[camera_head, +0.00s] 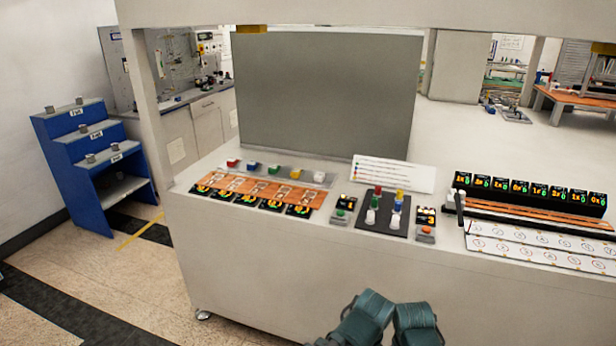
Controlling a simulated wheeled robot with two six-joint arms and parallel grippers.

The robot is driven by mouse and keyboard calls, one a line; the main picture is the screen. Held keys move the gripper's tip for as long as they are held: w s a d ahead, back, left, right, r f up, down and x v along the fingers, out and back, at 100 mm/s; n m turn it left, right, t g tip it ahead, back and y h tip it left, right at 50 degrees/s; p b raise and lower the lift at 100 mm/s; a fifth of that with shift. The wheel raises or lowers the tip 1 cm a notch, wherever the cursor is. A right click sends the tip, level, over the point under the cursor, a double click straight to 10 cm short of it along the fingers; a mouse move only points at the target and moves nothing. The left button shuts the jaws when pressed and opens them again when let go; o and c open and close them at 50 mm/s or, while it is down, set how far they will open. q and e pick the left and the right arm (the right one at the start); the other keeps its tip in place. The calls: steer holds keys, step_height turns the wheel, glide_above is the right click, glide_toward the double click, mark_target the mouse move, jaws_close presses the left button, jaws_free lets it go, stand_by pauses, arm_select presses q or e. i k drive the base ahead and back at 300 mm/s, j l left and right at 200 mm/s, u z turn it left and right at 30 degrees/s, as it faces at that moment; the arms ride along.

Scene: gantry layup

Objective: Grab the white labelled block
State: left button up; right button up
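A small white block (319,177) stands at the right end of a row of coloured blocks on a grey strip on the bench. Any label on it is too small to read. White pieces (371,216) also stand at the front of a dark board (383,228) in the middle of the bench. Two teal parts of my arms show at the bottom edge, in front of the bench and well apart from the blocks. No gripper fingers can be made out.
Red (232,162), blue (252,166) and green (274,171) blocks stand left of the white one. An orange slotted panel (262,188) lies in front. A grey screen (325,95) stands behind. Blue steps (85,150) stand left.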

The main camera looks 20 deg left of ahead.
mark_target(320, 177)
steer(key=z, duration=0.3)
steer(key=j+z, duration=0.95)
steer(key=j, duration=0.4)
steer(key=k+j+z, duration=0.1)
steer(key=j, duration=0.4)
steer(key=k+j+z, duration=0.1)
steer(key=j, duration=0.45)
steer(key=k+j+z, duration=0.1)
steer(key=j, duration=0.4)
steer(key=k+j+z, duration=0.1)
steer(key=j, duration=0.4)
steer(key=k+j, duration=0.1)
steer(key=j, duration=0.55)
steer(key=k+j, duration=0.15)
steer(key=j, duration=0.15)
steer(key=i+l, duration=0.35)
steer(key=l, duration=0.15)
